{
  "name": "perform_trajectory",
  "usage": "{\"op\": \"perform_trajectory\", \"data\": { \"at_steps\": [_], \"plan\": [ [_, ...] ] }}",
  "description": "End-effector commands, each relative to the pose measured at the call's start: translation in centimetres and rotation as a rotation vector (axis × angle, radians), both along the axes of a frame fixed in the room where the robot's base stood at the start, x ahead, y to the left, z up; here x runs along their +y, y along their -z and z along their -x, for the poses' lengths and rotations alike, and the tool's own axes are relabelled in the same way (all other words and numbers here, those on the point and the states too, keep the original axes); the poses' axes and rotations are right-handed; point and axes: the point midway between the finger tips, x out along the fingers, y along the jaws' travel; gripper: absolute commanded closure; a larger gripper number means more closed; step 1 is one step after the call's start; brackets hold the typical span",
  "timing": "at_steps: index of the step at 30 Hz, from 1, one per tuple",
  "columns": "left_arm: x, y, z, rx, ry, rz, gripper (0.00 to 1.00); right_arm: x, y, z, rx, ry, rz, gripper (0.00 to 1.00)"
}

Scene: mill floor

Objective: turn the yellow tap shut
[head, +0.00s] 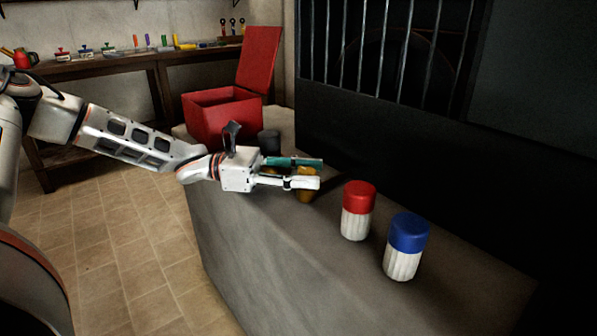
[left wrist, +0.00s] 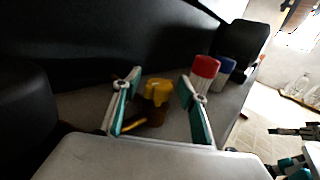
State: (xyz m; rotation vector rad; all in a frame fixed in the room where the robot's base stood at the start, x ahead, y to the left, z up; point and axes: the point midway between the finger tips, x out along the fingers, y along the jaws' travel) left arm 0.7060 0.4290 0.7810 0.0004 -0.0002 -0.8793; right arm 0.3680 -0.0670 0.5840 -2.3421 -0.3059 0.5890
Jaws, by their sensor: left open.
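The yellow tap (head: 306,193) stands on the grey counter, partly hidden by my left gripper in the head view. In the left wrist view the yellow tap (left wrist: 158,90) shows its yellow top on a brownish body, in the gap between the fingers. My left gripper (head: 318,172) is open, its teal-padded fingers spread to either side of the tap; it also shows in the left wrist view (left wrist: 160,80). I cannot tell whether a finger touches the tap. What looks like my right gripper (left wrist: 291,148) is small and dark at the right edge of the left wrist view.
A red-capped jar (head: 358,211) and a blue-capped jar (head: 406,247) stand to the right on the counter (head: 290,270). A red box (head: 217,113) with its lid up and a dark cup (head: 269,143) are behind. A dark barred wall (head: 400,110) rises behind the counter.

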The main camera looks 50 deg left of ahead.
Motion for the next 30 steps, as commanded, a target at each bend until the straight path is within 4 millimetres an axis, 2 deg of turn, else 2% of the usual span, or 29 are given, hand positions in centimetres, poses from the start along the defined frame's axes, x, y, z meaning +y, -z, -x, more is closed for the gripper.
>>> {"op": "perform_trajectory", "data": {
  "at_steps": [11, 24, 30],
  "plan": [
    [2.2, -0.2, 1.7, -0.004, -0.001, -0.001, 0.58, 0.0, 0.0, 0.0, 0.000, -0.001, 0.001, 0.60],
    [7.3, 0.0, 6.0, -0.001, -0.002, -0.003, 0.58, 0.0, 0.0, 0.1, 0.000, -0.001, 0.001, 0.60],
    [8.9, 0.0, 7.3, -0.001, 0.000, -0.002, 0.58, 0.0, 0.0, 0.1, 0.000, -0.001, 0.001, 0.60]
  ]
}}
